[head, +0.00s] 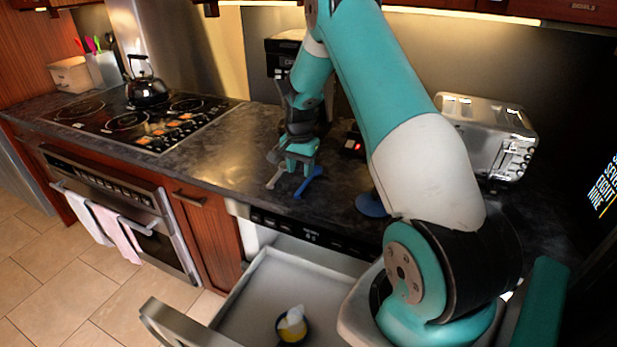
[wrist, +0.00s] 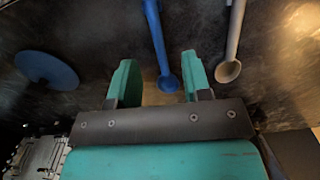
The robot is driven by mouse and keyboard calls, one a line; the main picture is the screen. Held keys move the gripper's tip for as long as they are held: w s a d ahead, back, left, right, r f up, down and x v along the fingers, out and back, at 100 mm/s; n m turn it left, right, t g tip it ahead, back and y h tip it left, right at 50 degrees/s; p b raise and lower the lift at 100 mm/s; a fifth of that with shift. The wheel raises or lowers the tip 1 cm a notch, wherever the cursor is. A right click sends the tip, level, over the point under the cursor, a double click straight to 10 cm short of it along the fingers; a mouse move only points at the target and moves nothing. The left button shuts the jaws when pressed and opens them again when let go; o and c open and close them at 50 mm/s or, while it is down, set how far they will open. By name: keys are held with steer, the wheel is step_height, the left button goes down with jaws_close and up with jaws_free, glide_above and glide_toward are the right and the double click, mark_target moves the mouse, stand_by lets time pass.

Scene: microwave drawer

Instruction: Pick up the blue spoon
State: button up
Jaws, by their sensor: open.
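The blue spoon (wrist: 156,38) shows in the wrist view with its handle running up out of the frame and its bowl low between my fingers, closer to the right finger. In the head view the blue spoon (head: 313,181) lies on the dark counter by my fingertips. My gripper (wrist: 160,64) is open, with one teal finger on each side of the spoon's bowl; I cannot tell the height gap. In the head view my gripper (head: 298,160) points down over the counter. A grey spoon (wrist: 232,42) lies to the right, outside my fingers.
A blue disc (head: 371,204) lies on the counter, right of the spoon. A metal toaster (head: 487,135) stands at the back right. An open drawer (head: 262,297) below the counter holds a dark bowl (head: 294,334). A stove with a kettle (head: 146,88) is at the left.

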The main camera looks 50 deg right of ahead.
mark_target(302, 186)
steer(key=f+p, duration=0.1)
steer(key=f, duration=0.1)
steer(key=f+p, duration=0.2)
steer(key=f, duration=0.1)
steer(key=shift+s+d+f, duration=0.15)
steer(key=shift+s+f, duration=0.05)
steer(key=shift+f, duration=0.35)
steer(key=shift+f, duration=0.15)
steer(key=shift+b, duration=0.3)
steer(key=shift+c, duration=0.3)
jaws_close()
